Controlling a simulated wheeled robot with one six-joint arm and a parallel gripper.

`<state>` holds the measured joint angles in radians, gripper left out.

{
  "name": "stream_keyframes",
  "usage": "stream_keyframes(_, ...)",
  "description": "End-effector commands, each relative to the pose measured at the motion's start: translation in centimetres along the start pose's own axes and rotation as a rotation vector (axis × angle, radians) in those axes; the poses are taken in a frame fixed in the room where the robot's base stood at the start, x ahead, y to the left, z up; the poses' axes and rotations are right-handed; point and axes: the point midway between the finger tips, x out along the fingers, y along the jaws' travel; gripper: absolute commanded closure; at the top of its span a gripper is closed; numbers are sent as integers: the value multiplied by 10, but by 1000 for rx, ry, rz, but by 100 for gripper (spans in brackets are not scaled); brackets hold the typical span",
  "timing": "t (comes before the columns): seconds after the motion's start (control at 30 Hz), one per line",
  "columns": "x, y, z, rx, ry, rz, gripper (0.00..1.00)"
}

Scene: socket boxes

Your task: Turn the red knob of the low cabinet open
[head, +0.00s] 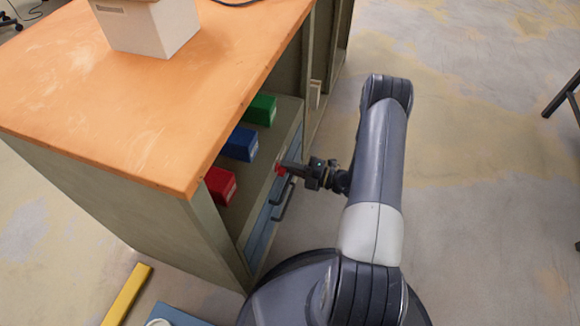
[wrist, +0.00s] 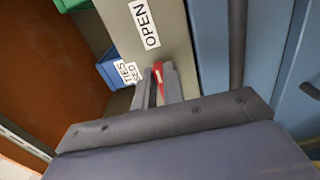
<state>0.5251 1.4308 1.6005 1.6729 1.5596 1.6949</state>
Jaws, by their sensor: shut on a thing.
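The red knob (head: 281,169) sits on the front of the low cabinet (head: 232,225), just above a dark drawer handle. My gripper (head: 287,166) reaches in from the right and is shut on the knob. In the wrist view the red knob (wrist: 158,72) shows between the fingertips (wrist: 158,82), partly hidden by them. A white label reading OPEN (wrist: 144,24) is on the front panel beside the knob.
Red (head: 220,184), blue (head: 241,144) and green (head: 260,109) boxes stand on the shelf under the orange top (head: 130,95). A white box (head: 150,25) is on top. A yellow bar (head: 127,294) lies on the floor at lower left. The floor on the right is mostly clear.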

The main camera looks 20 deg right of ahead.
Motion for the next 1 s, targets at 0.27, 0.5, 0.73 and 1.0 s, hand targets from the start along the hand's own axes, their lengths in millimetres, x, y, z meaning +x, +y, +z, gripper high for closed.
stream_keyframes(0.27,0,-1,0,3,-2,-1,100)
stream_keyframes(0.5,0,0,0,2,-1,-1,73)
stream_keyframes(0.73,0,0,0,1,-1,0,68)
stream_keyframes(1.0,-17,1,1,1,-5,-1,68)
